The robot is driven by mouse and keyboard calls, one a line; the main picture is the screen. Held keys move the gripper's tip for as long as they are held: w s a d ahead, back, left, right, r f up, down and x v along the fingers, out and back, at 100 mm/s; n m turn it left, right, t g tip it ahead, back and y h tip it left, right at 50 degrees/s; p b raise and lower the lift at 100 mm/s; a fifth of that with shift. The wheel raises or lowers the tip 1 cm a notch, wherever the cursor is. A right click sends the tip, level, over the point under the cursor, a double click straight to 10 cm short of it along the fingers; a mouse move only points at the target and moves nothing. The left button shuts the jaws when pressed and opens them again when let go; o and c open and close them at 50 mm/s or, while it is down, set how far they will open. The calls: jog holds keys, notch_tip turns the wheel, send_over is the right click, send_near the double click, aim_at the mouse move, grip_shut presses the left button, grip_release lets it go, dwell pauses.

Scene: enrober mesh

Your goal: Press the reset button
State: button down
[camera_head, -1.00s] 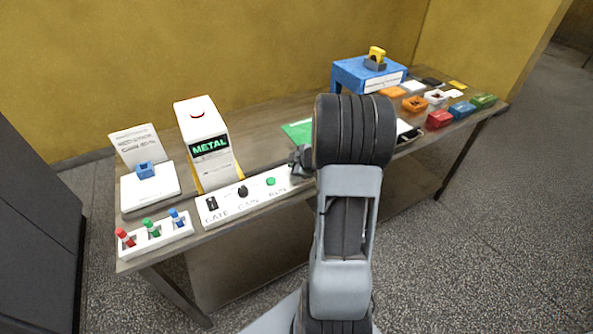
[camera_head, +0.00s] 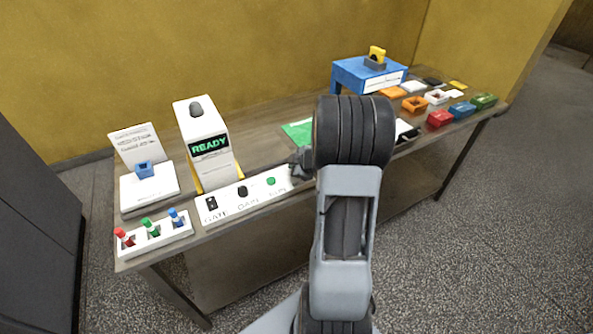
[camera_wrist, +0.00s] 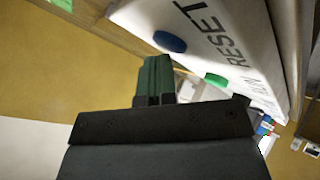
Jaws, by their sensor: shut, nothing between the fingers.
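The reset button is a blue round button (camera_wrist: 170,41) beside the word RESET on a white panel in the wrist view. My gripper (camera_wrist: 155,64) is shut and empty, its fingertips close to the blue button's edge; I cannot tell whether they touch it. In the head view my arm hides the reset button and most of the gripper. The white control panel (camera_head: 227,210) there shows a switch, a dark knob (camera_head: 242,191) and a green button (camera_head: 271,181). The green button also shows in the wrist view (camera_wrist: 216,80).
A holder with coloured pegs (camera_head: 155,236) is at the left. A blue stand (camera_head: 352,76) and several coloured blocks occupy the table's right end.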

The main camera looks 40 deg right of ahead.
jog(key=shift+r, duration=0.1)
jog(key=shift+r+p, duration=0.8)
jog(key=shift+p, duration=0.35)
notch_tip(320, 180, up, 5)
jog(key=p, duration=0.5)
jog(key=shift+p, duration=0.35)
dwell(0.4)
